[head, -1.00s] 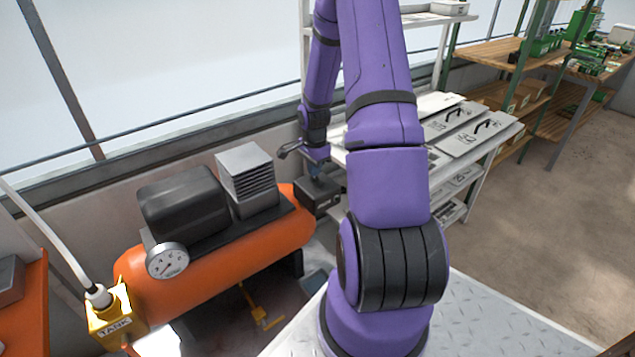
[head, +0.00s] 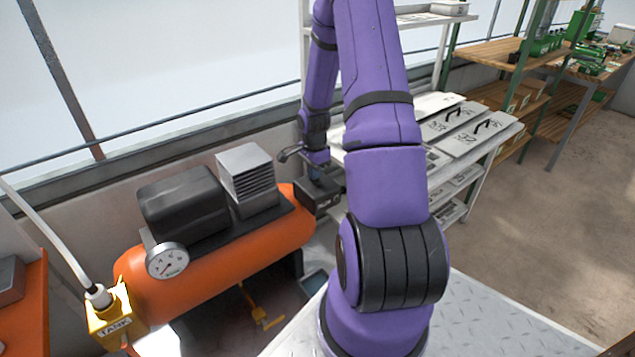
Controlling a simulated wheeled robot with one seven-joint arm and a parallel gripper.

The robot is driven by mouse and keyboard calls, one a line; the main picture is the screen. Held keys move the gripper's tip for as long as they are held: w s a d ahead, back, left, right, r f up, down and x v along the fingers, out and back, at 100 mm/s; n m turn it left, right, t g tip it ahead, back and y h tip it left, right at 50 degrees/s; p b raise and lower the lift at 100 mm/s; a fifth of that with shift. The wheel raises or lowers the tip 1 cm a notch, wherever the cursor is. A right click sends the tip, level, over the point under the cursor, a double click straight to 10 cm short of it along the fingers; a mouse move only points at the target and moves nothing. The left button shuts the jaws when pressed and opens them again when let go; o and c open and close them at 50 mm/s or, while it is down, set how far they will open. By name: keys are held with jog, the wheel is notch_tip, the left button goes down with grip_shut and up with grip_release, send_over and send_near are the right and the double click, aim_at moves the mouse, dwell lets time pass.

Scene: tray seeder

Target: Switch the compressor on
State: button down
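The compressor has an orange tank (head: 215,262) with a black motor cover (head: 185,203) and a grey finned block (head: 247,172) on top. A round white gauge (head: 168,261) sits at its front left. A dark box (head: 318,197) is at the tank's right end, partly hidden by my arm. No switch can be made out.
A yellow block marked TANK (head: 112,318) with a white hose stands left of the compressor. A yellow pedal-like piece (head: 265,318) lies below the tank. A white rack with lidded trays (head: 465,140) stands close behind my arm at right. Open floor (head: 560,240) lies further right.

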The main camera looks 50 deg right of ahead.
jog(key=shift+f, duration=0.15)
jog(key=shift+r, duration=3.55)
